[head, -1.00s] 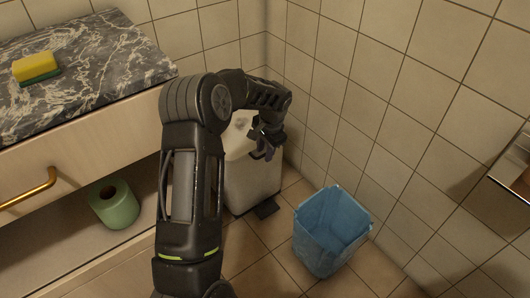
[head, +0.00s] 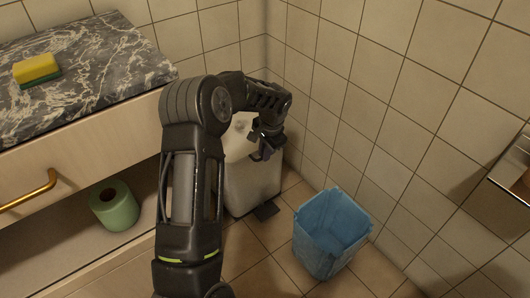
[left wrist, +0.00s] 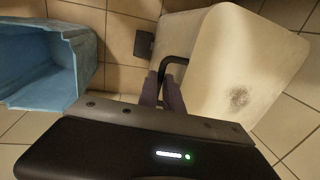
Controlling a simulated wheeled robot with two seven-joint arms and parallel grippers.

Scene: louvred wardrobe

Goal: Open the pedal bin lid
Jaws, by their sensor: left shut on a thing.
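The pale pedal bin (head: 252,185) stands on the floor in the corner, partly hidden behind my left arm. Its black pedal (head: 266,210) shows at its foot. In the left wrist view, the lid (left wrist: 250,75) has a dark smudge and looks down on the bin, and a black loop handle (left wrist: 177,60) sticks out at its front edge. My left gripper (head: 264,155) is at that front edge. In the left wrist view its fingers (left wrist: 164,88) are shut on the handle. My right gripper is not in view.
A blue open bin (head: 330,235) stands on the floor to the right of the pedal bin. A cabinet with a marble top (head: 85,70) is at the left, with a sponge (head: 37,69) on top and a green roll (head: 114,206) on its open shelf. Tiled walls close the corner.

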